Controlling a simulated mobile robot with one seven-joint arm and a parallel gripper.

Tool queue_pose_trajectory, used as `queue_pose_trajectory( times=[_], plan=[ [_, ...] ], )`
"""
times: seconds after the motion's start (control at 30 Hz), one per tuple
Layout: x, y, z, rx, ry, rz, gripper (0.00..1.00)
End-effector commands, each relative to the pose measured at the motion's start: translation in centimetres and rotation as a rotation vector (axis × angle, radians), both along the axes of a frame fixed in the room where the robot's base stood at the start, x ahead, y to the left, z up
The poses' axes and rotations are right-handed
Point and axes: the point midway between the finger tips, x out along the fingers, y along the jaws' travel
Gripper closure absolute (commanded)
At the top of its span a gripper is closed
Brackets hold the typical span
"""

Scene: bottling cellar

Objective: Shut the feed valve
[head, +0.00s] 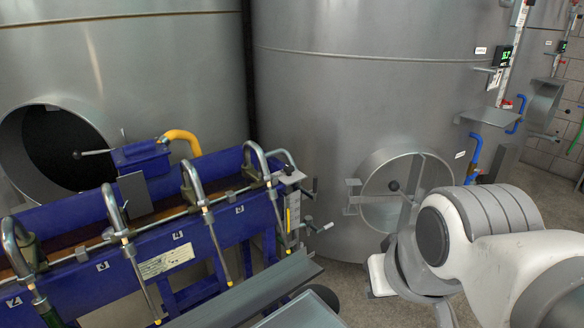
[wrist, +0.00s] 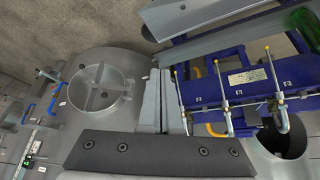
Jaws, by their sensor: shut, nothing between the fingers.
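The blue bottle filler (head: 178,238) stands at the left in the head view and at the right in the wrist view (wrist: 236,88). A lever with a black knob (head: 92,153) sticks out leftward, nearly level, from the blue box (head: 140,155) on its back. A yellow hose (head: 182,137) bends from that box. Another small lever (head: 320,228) is at the filler's right end. No label shows which is the feed valve. My gripper (wrist: 165,76) is shut and empty in the wrist view, apart from the filler's levers. In the head view my arm hides its fingers.
Large steel tanks stand behind, one with an open round hatch (head: 50,145), another with a round manway (head: 395,187). Blue pipe handles (head: 474,153) are on the right tank. A grey chute (head: 240,290) runs along the filler's front. Floor shows between filler and my arm.

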Motion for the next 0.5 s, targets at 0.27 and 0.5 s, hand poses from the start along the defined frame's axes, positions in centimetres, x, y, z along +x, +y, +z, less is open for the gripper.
queue_pose_trajectory(
  times=[0.27,0.5],
  plan=[
    [7.2,-0.7,-0.2,-0.103,-0.107,0.129,1.00],
    [18.3,-1.6,-1.1,-0.301,-0.284,0.337,1.00]
  ],
)
